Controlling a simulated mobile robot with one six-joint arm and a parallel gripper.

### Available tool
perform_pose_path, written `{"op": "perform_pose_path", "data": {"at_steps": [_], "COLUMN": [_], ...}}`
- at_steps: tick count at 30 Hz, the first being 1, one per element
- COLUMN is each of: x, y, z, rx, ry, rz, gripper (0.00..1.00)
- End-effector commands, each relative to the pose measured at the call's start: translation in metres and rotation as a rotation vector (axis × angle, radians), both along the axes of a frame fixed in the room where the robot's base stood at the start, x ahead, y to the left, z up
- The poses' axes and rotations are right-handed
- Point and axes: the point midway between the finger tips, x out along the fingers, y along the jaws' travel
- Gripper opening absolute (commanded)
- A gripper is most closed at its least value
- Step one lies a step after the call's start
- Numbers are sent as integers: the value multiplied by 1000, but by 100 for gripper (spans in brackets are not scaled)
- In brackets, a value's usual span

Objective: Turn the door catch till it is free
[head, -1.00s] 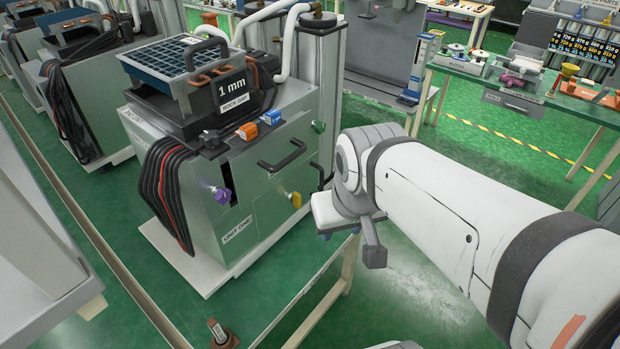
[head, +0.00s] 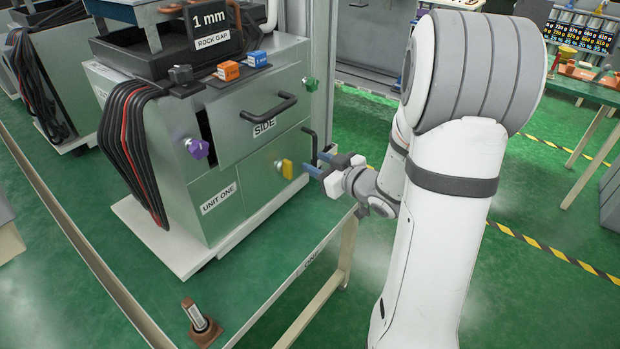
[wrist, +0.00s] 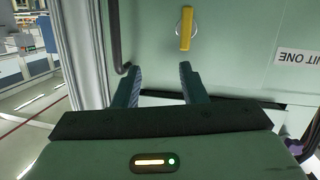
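The yellow catch (head: 286,169) is on the lower front panel of the cabinet labelled UNIT ONE (head: 240,150). In the wrist view, which shows the label upside down, the catch (wrist: 187,28) is an upright yellow bar in front of a silver ring. My gripper (head: 318,165) is just right of the catch in the head view. In the wrist view my gripper (wrist: 160,80) has its two blue-grey fingers apart with nothing between them. The catch is beyond the fingertips, nearer the right finger's line, and apart from them.
A black upright handle (head: 310,146) is close to my gripper and shows by the left finger in the wrist view (wrist: 120,45). A purple knob (head: 197,148), a green knob (head: 311,84) and the SIDE panel's black handle (head: 268,108) also stick out. A bench frame (head: 320,279) is below.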

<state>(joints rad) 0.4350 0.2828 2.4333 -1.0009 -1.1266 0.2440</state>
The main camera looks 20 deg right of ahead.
Motion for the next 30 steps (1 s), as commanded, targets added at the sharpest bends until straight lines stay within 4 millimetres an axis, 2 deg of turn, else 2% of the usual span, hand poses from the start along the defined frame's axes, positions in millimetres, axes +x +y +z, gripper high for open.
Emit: {"op": "perform_pose_path", "data": {"at_steps": [1, 3, 10, 24, 30], "x": [-3, -9, -16, 35, 44], "y": [1, 5, 12, 49, 55], "z": [-17, -22, -25, -23, -23], "rx": [48, 106, 199, 200, 199], "ry": [-21, -52, -101, -104, -103], "rz": [39, 91, 169, 171, 168], "gripper": [38, 38, 38, 38, 38]}}
